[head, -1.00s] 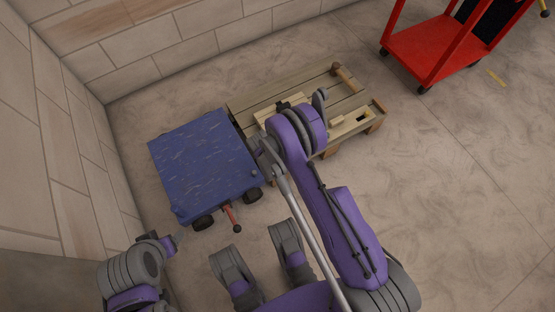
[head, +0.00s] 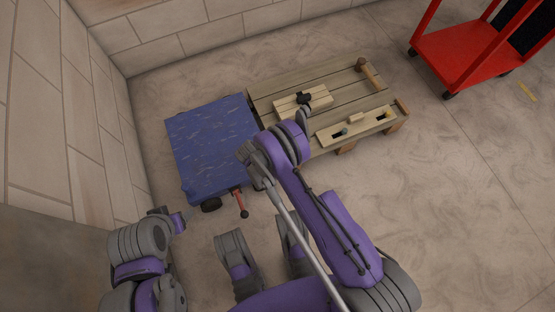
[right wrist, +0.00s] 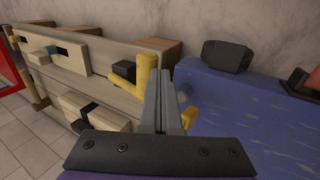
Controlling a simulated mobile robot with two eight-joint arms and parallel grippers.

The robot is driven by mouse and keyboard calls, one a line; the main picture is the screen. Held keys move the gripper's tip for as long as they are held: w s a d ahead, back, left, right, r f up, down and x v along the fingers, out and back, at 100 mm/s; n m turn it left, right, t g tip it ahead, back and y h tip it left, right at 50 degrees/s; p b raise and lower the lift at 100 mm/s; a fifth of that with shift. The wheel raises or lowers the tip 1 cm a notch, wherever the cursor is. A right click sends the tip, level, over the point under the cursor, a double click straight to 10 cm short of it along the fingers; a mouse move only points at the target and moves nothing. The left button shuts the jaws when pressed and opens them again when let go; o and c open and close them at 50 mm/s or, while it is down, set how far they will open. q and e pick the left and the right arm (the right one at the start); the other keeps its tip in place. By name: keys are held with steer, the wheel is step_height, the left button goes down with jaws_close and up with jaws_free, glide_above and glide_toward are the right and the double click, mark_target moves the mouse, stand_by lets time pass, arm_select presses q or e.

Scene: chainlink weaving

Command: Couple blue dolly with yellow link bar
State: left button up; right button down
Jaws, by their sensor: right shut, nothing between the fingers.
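The blue dolly (head: 212,140) stands on the floor beside the pallet, with a red lever (head: 240,203) at its near side. In the right wrist view the dolly (right wrist: 255,105) fills the right side. My right gripper (right wrist: 167,75) is shut and empty, over the gap between pallet and dolly. A yellow piece, apparently the yellow link bar (right wrist: 145,76), shows directly behind its fingers, next to a black block (right wrist: 123,70). Its middle is hidden by the fingers, and I cannot tell whether they touch. My left gripper (head: 177,222) is low at the left, its jaws unclear.
A wooden pallet (head: 270,88) stands right of the dolly, bearing a pale board with a black clamp (head: 304,98) and a slotted board (head: 357,124). A red cart (head: 470,62) stands at the back right. Brick walls close the left and back. Floor at the right is clear.

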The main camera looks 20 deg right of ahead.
steer(key=shift+a+f, duration=0.25)
steer(key=shift+f, duration=0.35)
steer(key=shift+a+f, duration=0.2)
steer(key=shift+f, duration=0.4)
